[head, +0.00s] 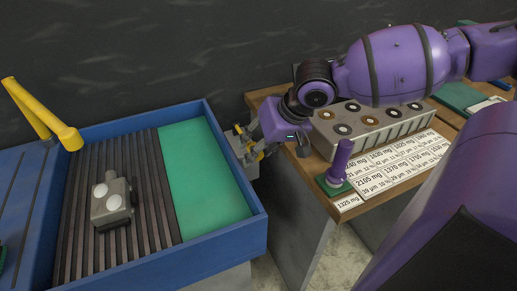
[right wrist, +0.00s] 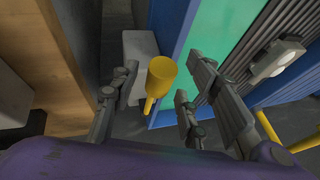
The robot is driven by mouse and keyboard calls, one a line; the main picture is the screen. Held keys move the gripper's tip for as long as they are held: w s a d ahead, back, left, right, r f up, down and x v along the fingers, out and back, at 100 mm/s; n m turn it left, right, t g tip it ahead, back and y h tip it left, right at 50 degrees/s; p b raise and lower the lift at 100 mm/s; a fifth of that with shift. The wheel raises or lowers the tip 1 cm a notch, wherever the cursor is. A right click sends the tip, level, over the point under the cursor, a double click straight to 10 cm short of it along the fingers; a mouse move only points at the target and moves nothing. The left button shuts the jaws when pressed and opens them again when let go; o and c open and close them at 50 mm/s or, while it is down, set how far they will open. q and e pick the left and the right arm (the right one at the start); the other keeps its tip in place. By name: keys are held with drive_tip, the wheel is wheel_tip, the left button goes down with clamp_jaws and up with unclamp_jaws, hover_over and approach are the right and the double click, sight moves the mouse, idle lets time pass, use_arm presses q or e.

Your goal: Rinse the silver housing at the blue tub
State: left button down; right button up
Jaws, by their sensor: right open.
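The silver housing (head: 112,203) sits on the dark slatted rack (head: 75,250) inside the blue tub (head: 235,238) in the head view. It also shows at the upper right of the right wrist view (right wrist: 276,60). A yellow spout (head: 68,135) stands at the tub's far left. My right gripper (head: 248,147) is outside the tub's right wall. In the right wrist view it is open, its fingers on either side of a yellow handle (right wrist: 160,75) by a grey block (right wrist: 138,48); contact cannot be told. My left gripper is out of view.
A green mat (head: 205,165) covers the tub's right part. A wooden table (head: 275,105) to the right bears a grey block with ringed holes (head: 395,130), label cards (head: 400,165) and a purple peg (head: 340,160). A gap separates table and tub.

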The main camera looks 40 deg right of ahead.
clamp_jaws()
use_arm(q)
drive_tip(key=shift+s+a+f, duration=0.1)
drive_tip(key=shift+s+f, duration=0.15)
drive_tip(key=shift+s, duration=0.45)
